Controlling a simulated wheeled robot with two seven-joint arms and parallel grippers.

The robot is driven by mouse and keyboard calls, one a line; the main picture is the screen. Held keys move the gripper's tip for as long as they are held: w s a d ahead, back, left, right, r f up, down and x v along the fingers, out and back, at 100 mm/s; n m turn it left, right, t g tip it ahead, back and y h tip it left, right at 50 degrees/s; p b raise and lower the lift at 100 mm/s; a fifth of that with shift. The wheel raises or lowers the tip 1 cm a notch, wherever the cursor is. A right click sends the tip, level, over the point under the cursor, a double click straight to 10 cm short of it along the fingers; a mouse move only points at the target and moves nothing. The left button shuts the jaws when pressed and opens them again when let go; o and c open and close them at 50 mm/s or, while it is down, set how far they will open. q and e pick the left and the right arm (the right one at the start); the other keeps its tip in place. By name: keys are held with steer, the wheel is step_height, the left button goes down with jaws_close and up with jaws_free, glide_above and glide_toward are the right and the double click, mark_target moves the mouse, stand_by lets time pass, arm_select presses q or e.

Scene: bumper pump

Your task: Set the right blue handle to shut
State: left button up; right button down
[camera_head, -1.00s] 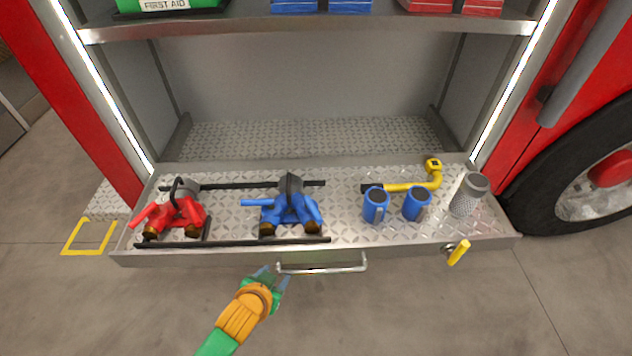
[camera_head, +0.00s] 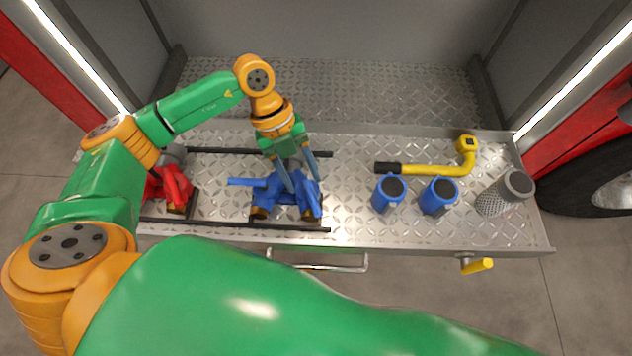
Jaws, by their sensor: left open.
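The blue pump fitting (camera_head: 262,197) lies on the drawer's tread-plate floor, left of the drawer's middle. Its left blue handle (camera_head: 245,182) sticks out to the left. My left gripper (camera_head: 304,187) reaches down from above over the right side of the blue fitting. Its two fingers are apart, on the right outlet where the right blue handle belongs. That handle is largely covered by the fingers, so its angle and any contact cannot be told. My right gripper is not in view.
A red fitting (camera_head: 176,188) lies to the left, partly behind my arm. The drawer's front handle (camera_head: 318,267) is below.

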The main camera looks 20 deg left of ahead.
mark_target(314, 204)
arm_select(q)
steer(key=x, duration=0.6)
steer(key=shift+s+d+f, duration=0.1)
steer(key=shift+s+d, duration=0.15)
steer(key=shift+s, duration=0.05)
jaws_close()
stand_by(0.9)
